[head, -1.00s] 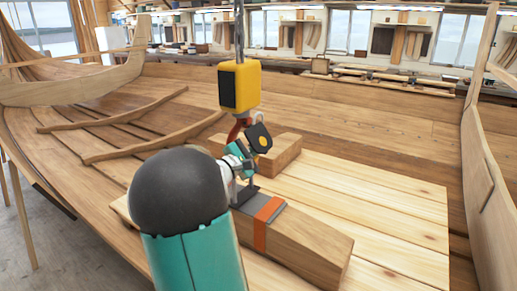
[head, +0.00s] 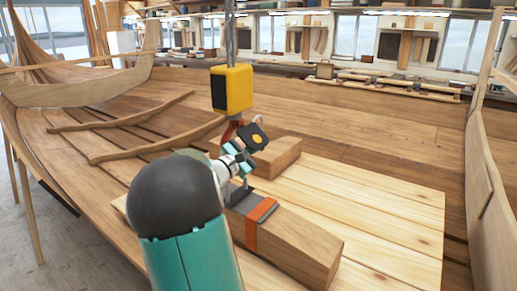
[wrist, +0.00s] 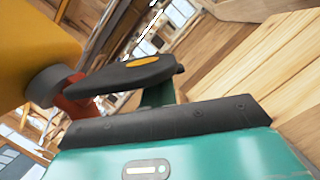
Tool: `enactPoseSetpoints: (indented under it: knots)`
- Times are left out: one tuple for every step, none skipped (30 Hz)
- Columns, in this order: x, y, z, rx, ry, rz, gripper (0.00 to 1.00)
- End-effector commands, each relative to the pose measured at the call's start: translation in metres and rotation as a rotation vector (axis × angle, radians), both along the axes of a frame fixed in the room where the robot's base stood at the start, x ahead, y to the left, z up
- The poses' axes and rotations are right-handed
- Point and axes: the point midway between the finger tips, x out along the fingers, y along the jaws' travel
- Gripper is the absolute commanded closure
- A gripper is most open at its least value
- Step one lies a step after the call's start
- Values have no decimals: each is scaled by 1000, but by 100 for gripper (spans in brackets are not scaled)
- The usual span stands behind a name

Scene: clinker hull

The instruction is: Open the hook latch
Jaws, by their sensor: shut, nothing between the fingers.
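A yellow hook block (head: 232,90) hangs on a cable, with a red hook (head: 231,132) below it. Block and hook also show at the left of the wrist view, with the red hook (wrist: 79,98) under a grey collar. The latch looks like the dark rounded paddle with a yellow disc (head: 255,137); in the wrist view the paddle (wrist: 120,76) reaches right from the hook. My teal gripper (head: 238,158) is shut and empty, close against the paddle's underside. Its teal tip (wrist: 160,93) is partly hidden behind the paddle; I cannot tell whether they touch.
A timber block (head: 295,245) with an orange band (head: 251,232) and a grey strap lies below the hook on pale planks (head: 385,205). A second timber (head: 278,157) lies behind it. The hull's ribs are at left, and a wooden upright (head: 485,170) stands at right.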

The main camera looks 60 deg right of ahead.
Motion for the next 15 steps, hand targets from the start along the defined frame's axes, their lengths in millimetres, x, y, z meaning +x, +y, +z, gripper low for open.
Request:
enactPoseSetpoints:
  knots:
    - [-1,0,1,1,10,-1,100]
    - [-1,0,2,2,18,-1,100]
    - [-1,1,2,5,30,0,100]
    - [-1,1,3,7,39,-1,100]
    - [-2,1,3,8,49,0,100]
    - [-2,1,4,11,65,-1,100]
    - [-3,1,5,13,79,0,100]
    - [-4,1,7,15,95,0,100]
    - [-5,1,8,20,123,0,100]
    - [-6,1,10,23,150,0,100]
    - [-7,2,13,28,178,0,100]
    - [-9,2,15,34,217,-1,100]
    - [-11,2,17,39,244,-1,100]
    - [-13,2,19,43,274,0,100]
    - [-14,3,22,49,311,-1,100]
